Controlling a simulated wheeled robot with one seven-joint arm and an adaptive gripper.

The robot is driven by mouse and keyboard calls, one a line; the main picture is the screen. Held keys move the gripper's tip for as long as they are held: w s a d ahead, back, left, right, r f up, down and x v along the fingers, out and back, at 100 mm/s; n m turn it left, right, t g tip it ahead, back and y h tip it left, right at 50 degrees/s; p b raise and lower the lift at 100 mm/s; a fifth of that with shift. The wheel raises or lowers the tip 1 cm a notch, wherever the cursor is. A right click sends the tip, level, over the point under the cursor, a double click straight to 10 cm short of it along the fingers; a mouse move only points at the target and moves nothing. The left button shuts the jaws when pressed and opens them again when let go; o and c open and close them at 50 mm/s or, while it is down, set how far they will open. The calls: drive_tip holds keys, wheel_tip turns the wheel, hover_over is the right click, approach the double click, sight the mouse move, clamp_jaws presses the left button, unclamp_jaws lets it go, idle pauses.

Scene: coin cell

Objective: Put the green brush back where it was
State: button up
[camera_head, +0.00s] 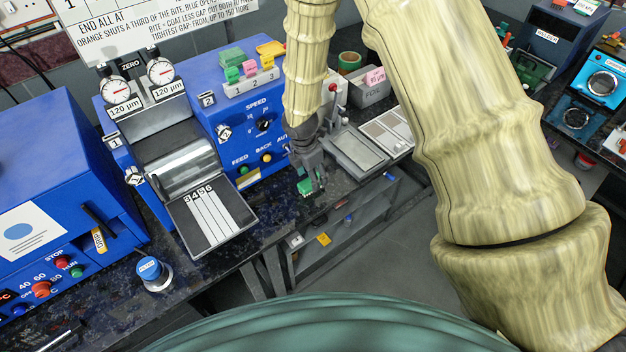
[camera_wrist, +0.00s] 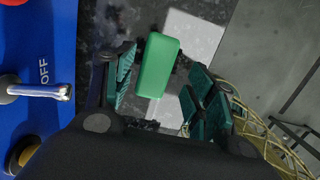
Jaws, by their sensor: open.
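The green brush shows in the wrist view (camera_wrist: 158,62) as a plain green block, between the two fingers of my gripper (camera_wrist: 161,68). It lies nearer the left finger, with a clear gap to the right finger. In the head view the green brush (camera_head: 305,187) is a small green patch under my gripper (camera_head: 311,181), near the front edge of the dark worktop. My gripper is open and points down. Its fingers hide part of the brush in the head view. I cannot tell whether the left finger touches the brush.
The blue machine (camera_head: 196,118) with a striped tray (camera_head: 212,214) stands left of my gripper. Grey plates (camera_head: 356,150) lie to the right, with a tray of pink foil (camera_head: 371,92) behind them. A blue-topped weight (camera_head: 151,270) stands at the front left.

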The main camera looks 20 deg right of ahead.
sight(309, 184)
wheel_tip(309, 184, up, 6)
drive_tip(key=a+b, duration=0.1)
drive_tip(key=shift+s+r, duration=0.2)
drive_tip(key=shift+s, duration=0.15)
